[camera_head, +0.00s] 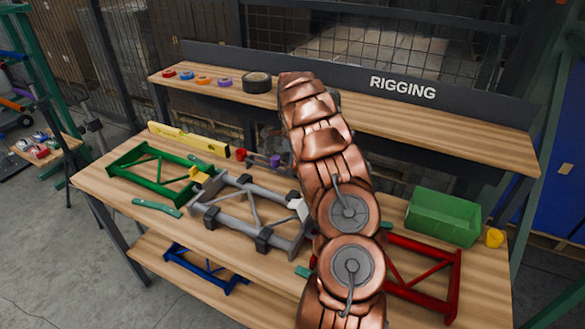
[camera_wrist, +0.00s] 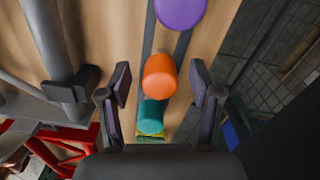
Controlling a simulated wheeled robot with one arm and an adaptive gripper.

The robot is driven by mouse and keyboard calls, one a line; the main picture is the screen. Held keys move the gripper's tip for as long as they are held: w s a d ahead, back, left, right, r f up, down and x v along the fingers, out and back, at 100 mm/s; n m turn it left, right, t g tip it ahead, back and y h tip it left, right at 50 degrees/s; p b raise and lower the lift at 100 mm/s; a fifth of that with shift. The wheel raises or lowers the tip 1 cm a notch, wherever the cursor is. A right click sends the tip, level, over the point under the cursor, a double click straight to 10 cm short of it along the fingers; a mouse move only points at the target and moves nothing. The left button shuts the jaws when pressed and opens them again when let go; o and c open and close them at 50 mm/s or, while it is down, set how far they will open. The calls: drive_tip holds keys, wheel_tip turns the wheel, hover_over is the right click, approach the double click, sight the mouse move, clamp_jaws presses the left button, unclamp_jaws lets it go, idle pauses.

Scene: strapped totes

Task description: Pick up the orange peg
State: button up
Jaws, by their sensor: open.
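The orange peg (camera_wrist: 160,76) shows in the wrist view as a rounded cylinder seen from near its end. My gripper (camera_wrist: 160,88) is open, with one finger to the left and one to the right of the peg. A gap shows on each side, and I cannot tell the exact height of the fingers against it. A purple peg (camera_wrist: 180,10) is above it in the wrist view and a teal peg (camera_wrist: 152,117) is just below it. In the head view my arm hides the orange peg and the gripper; the purple peg (camera_head: 275,160) shows left of the arm.
A red peg (camera_head: 240,153) and yellow level (camera_head: 188,140) lie along the bench's back. Green (camera_head: 150,170), grey (camera_head: 240,210) and red (camera_head: 440,262) frames lie on the bench. A green bin (camera_head: 443,218) stands right. Tape rolls sit on the upper shelf (camera_head: 420,121).

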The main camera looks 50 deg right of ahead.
clamp_jaws()
idle(0.4)
drive_tip(key=shift+r, duration=0.1)
wheel_tip(320, 180, up, 9)
drive_tip(key=shift+r+b, duration=0.1)
drive_tip(key=shift+b, duration=1.1)
drive_tip(key=shift+r+p, duration=1.5)
drive_tip(key=shift+r, duration=1.35)
